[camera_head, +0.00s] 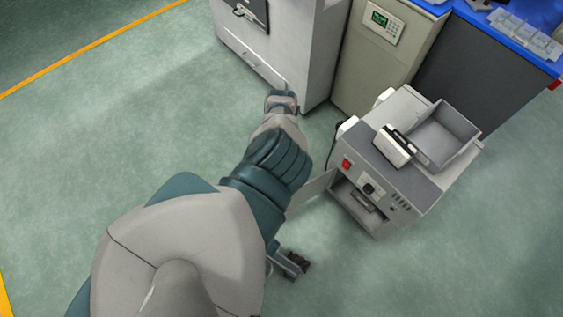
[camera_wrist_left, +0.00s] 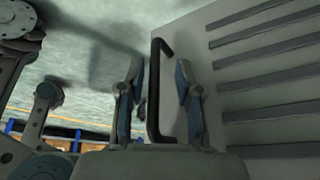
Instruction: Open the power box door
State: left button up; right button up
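In the left wrist view the two fingers of my left gripper (camera_wrist_left: 160,95) stand apart and empty. A black upright bar handle (camera_wrist_left: 155,92) shows between them in the picture, with a gap on each side. I cannot tell how far ahead of the fingertips it is. The handle sits along the edge of a grey panel (camera_wrist_left: 228,112) with several dark horizontal slots. In the head view my arm (camera_head: 268,165) covers the middle and lower left. I cannot identify this handle or panel there. My right gripper is not clearly seen.
A white cabinet (camera_head: 318,55) stands at the top. A beige box with a green display (camera_head: 380,20) and a blue-topped table (camera_head: 480,22) are beside it. A grey machine with a red switch (camera_head: 345,163) has an open lower front. The left floor is clear.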

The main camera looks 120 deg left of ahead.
pick_arm(q)
jog(key=shift+s+d, duration=0.1)
jog(key=shift+s, duration=0.05)
jog(key=shift+r, duration=0.25)
jog(key=v, duration=1.1)
jog(key=shift+a+r, duration=0.15)
jog(key=shift+a, duration=0.1)
